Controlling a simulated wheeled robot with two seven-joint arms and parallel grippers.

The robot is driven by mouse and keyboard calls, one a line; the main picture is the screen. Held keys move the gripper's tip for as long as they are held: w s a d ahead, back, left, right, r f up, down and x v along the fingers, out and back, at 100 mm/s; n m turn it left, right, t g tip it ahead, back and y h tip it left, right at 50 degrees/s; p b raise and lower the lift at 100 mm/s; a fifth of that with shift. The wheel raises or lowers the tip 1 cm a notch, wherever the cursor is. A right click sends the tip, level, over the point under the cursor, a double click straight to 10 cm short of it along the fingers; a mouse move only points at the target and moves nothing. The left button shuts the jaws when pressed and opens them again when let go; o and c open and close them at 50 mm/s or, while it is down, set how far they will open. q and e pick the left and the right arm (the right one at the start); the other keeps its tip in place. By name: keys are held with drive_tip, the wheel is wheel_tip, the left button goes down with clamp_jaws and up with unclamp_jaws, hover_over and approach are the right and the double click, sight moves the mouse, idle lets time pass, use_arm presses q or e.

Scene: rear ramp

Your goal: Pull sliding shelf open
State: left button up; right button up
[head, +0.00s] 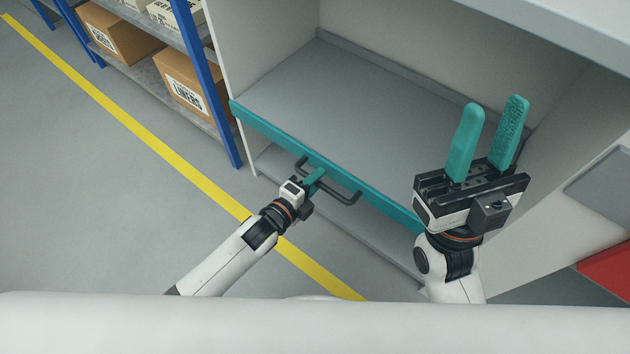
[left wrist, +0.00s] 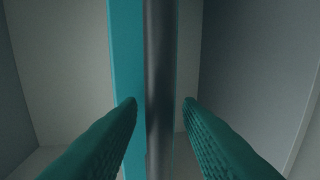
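The sliding shelf (head: 330,95) is a grey board with a teal front edge (head: 270,130), inside a pale cabinet. A dark bar handle (head: 345,198) is fixed to the teal edge. My left gripper (head: 315,178) is at the handle's middle. In the left wrist view the handle bar (left wrist: 160,60) runs between the two teal fingers, with a narrow gap on each side, so the gripper is open. I cannot tell how deep the bar sits between the fingers. My right gripper (head: 492,118) is open and empty, its teal fingers pointing up, in front of the cabinet's right side.
A blue-framed rack (head: 190,50) with cardboard boxes (head: 183,80) stands left of the cabinet. A lower grey surface (head: 300,190) lies below the shelf. A yellow line (head: 150,140) crosses the clear grey floor. A red panel (head: 608,270) is at the right.

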use_arm(q)
drive_tip(key=shift+c, duration=0.3)
clamp_jaws()
